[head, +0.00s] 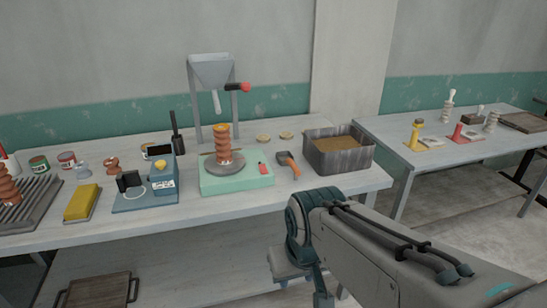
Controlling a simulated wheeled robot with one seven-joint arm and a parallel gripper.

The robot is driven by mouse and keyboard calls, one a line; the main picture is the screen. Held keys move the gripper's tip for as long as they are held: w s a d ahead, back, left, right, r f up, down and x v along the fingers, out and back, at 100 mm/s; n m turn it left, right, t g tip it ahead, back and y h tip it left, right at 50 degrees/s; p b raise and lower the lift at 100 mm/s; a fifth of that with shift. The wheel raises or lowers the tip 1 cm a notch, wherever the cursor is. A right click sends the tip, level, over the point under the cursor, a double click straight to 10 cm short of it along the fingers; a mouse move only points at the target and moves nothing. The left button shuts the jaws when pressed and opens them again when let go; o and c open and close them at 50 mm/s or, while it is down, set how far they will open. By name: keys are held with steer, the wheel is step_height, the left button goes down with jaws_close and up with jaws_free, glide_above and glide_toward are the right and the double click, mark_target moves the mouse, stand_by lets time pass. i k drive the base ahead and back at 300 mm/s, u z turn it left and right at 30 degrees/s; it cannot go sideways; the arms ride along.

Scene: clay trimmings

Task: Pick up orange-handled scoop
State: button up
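The orange-handled scoop (286,160) lies on the long grey worktable (340,187). It is between the pale green wheel base (237,184) and the dark metal bin (340,160) of brown material. My arm is in the lower right, in front of the table and below the scoop in the picture. My gripper is out of the frame, so its state does not show.
A ridged orange-brown clay piece (223,143) stands on the wheel. A hopper on a stand (212,72) rises behind. Left are a blue device (161,175) and yellow block (82,202). A second table (470,150) stands right. Some bare tabletop lies before the scoop.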

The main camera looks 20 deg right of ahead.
mark_target(285, 158)
steer(key=u, duration=0.05)
steer(key=k, duration=0.45)
steer(key=z, duration=0.7)
steer(key=i, duration=1.85)
steer(key=u, duration=0.65)
